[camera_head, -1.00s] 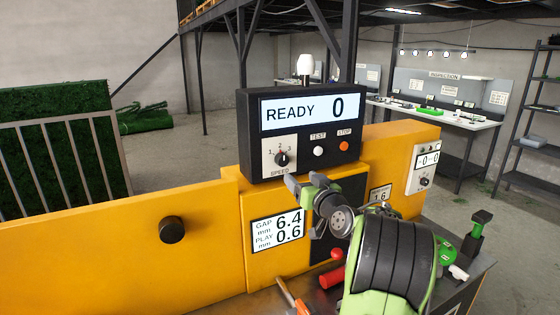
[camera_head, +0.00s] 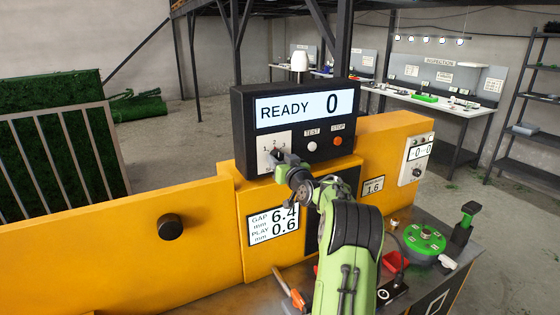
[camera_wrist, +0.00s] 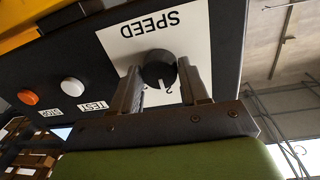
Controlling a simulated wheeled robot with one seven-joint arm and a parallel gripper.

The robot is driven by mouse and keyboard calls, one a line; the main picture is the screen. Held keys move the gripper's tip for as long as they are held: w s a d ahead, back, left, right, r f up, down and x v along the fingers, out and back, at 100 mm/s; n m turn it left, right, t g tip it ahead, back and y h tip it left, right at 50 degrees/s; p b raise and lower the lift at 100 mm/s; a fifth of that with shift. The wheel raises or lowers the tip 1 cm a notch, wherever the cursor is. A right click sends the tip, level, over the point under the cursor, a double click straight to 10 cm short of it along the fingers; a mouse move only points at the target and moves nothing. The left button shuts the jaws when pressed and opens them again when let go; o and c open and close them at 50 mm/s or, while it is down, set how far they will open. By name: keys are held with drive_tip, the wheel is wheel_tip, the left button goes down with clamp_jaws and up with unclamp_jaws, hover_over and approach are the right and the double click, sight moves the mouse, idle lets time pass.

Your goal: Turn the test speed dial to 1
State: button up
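The black speed dial (camera_wrist: 160,69) sits on a white SPEED plate (camera_wrist: 128,38), which appears upside down in the wrist view. Its white mark points down in that view, toward the numeral 2. My gripper (camera_wrist: 159,72) has one finger on each side of the dial, close to it. I cannot tell whether the fingers touch it. In the head view my gripper (camera_head: 279,159) is at the plate (camera_head: 267,144) and hides most of the dial. The display (camera_head: 298,107) reads READY 0.
The white TEST button (camera_head: 311,146) and orange STOP button (camera_head: 338,141) are right of the dial in the head view. The yellow housing (camera_head: 130,245) spreads below and left. Tools and a green reel (camera_head: 425,238) lie on the bench at right.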

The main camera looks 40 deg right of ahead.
drive_tip(key=c, duration=0.6)
drive_tip(key=shift+o, duration=0.2)
drive_tip(key=shift+f+n+b, duration=0.1)
drive_tip(key=shift+n+b, duration=0.2)
drive_tip(key=shift+b, duration=0.4)
drive_tip(key=shift+n+t+b, duration=0.4)
drive_tip(key=shift+n+b, duration=4.3)
drive_tip(key=shift+b, duration=1.3)
drive_tip(key=shift+n, duration=0.3)
drive_tip(key=o, duration=1.1)
drive_tip(key=shift+c, duration=0.2)
